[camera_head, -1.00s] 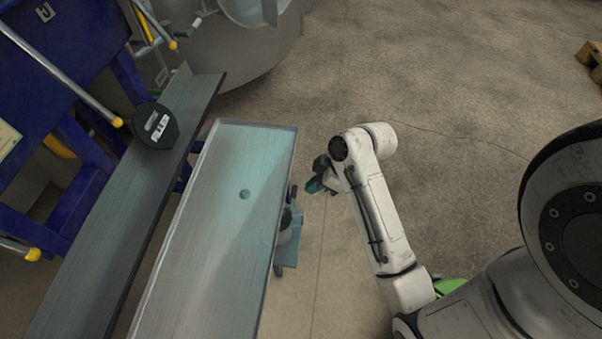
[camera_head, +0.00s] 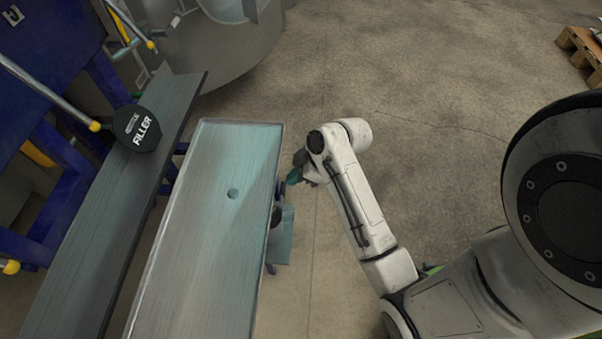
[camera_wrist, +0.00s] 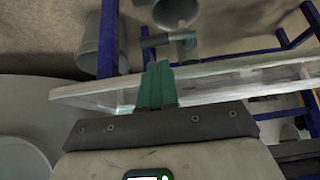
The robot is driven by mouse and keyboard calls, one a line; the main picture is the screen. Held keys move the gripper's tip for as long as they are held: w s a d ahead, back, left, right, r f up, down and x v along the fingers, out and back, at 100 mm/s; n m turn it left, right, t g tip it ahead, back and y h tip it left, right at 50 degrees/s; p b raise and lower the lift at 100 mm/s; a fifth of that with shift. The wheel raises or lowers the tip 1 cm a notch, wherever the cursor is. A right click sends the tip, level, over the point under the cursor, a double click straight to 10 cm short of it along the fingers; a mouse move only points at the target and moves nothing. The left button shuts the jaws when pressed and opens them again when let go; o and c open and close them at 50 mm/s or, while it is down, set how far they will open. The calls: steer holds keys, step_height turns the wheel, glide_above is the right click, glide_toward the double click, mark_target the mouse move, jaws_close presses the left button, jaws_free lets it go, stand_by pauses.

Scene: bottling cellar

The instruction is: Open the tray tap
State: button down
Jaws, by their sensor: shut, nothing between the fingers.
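The long metal tray (camera_head: 205,215) with a small drain hole lies left of my arm in the head view. My gripper (camera_head: 293,177) is just off the tray's right edge. In the wrist view my green fingers (camera_wrist: 156,72) are closed together and empty, and the tray's pale edge (camera_wrist: 235,82) runs behind them. A grey pipe-like fitting that looks like the tap (camera_wrist: 160,40) shows just beyond the fingertips. I cannot tell whether the fingers touch it. In the head view I cannot make out the tap.
A grey bucket (camera_wrist: 175,10) shows beyond the fitting. A low shelf (camera_head: 283,240) sticks out beside the tray. The blue filler frame (camera_head: 60,165) and a dark channel (camera_head: 115,200) stand at left, a large round vat (camera_head: 230,45) behind. Floor to the right is open; a pallet (camera_head: 582,50) lies far right.

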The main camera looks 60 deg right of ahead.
steer(key=b+x, duration=0.1)
steer(key=x, duration=0.3)
steer(key=shift+w+f, duration=0.2)
steer(key=shift+f, duration=0.1)
steer(key=shift+p, duration=0.3)
